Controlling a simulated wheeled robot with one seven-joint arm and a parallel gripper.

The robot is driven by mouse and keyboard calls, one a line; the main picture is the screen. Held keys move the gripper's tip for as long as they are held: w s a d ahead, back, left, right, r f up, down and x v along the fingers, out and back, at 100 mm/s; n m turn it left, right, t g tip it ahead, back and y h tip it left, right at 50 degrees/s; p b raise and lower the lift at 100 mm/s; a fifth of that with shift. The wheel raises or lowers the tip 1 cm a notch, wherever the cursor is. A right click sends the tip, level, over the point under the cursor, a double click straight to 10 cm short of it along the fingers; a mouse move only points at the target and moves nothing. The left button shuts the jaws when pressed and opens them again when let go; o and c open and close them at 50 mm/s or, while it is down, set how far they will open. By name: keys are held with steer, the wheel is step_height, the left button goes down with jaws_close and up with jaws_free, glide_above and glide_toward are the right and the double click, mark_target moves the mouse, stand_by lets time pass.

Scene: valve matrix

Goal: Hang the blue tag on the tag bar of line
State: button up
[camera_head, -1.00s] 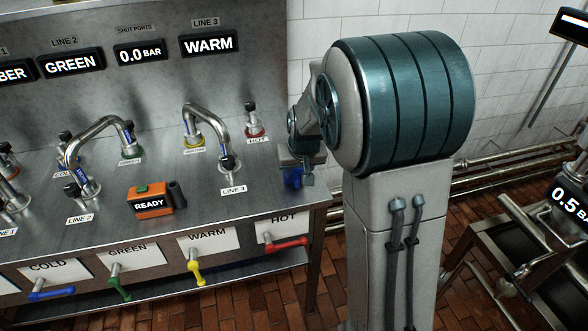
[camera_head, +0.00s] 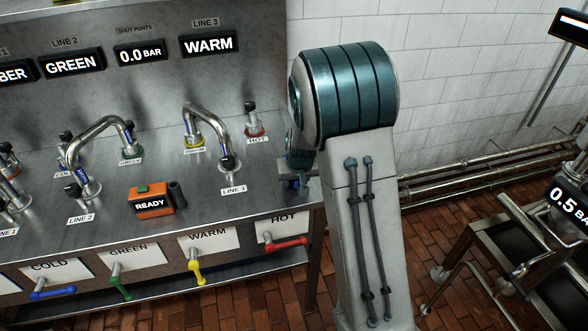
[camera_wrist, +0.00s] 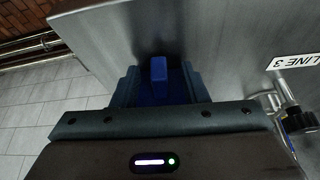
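My gripper (camera_wrist: 158,88) shows at the bottom of the wrist view, its fingers close together around a blue piece, the blue tag (camera_wrist: 159,70). The tag stands up between the fingers over the grey steel bench. In the head view my gripper (camera_head: 297,172) is at the right end of the bench, mostly hidden by my arm, with a bit of blue beneath it. The LINE 3 label (camera_head: 233,190) is on the bench to its left; it also shows in the wrist view (camera_wrist: 294,62). I cannot make out a tag bar.
A curved pipe (camera_head: 207,113) joins ports near LINE 3. The HOT port (camera_head: 254,125) stands close to my gripper. Coloured handles, such as the red one (camera_head: 287,243), line the front. Wall pipes (camera_head: 470,170) run at right.

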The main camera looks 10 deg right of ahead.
jaws_close()
steer(key=shift+r, duration=0.1)
